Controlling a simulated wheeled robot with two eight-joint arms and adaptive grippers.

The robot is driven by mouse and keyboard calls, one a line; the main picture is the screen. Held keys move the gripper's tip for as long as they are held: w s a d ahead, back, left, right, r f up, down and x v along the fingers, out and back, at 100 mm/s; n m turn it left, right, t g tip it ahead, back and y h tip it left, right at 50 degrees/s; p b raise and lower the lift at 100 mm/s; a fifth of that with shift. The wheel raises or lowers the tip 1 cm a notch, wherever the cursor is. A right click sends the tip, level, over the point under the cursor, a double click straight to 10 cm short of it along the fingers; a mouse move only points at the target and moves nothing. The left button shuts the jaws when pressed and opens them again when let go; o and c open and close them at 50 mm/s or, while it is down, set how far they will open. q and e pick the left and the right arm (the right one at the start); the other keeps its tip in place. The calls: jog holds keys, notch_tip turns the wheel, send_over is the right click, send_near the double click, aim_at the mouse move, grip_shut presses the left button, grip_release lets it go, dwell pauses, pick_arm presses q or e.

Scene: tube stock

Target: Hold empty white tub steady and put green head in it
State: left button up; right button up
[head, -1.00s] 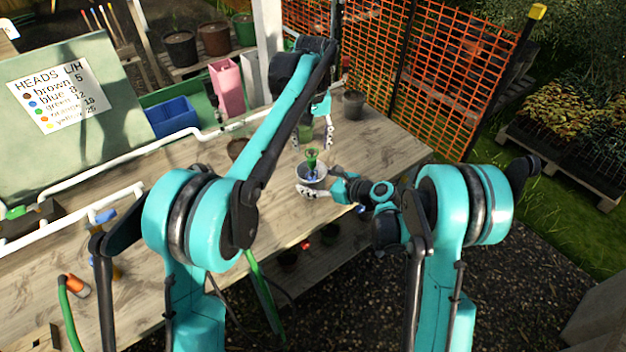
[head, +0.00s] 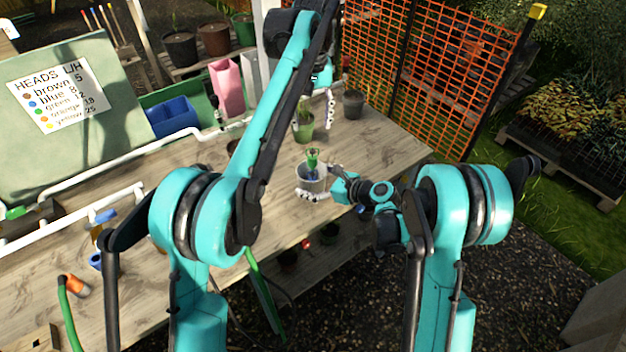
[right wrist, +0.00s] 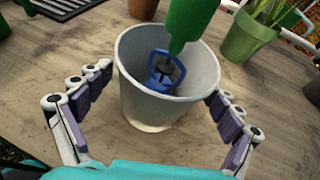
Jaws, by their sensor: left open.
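The white tub (head: 311,185) stands on the wooden bench in the head view; it also shows in the right wrist view (right wrist: 150,108). The green head (head: 312,158) stands in the tub, its green body rising above the rim; in the right wrist view the green part (right wrist: 189,22) reaches over the tub. A blue part with a dark middle (right wrist: 164,72) is inside, below the green. My right gripper (head: 322,185) has its fingers around the tub, one on either side, close against the wall. My left gripper (head: 325,98) is open, above and behind the tub, apart from the head.
A green pot with a plant (head: 303,130) stands behind the tub, near my left gripper. A dark pot (head: 353,103) is near the back edge. An orange mesh fence (head: 430,80) runs behind the bench.

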jog(key=v, duration=1.2)
jog(key=shift+r, duration=0.1)
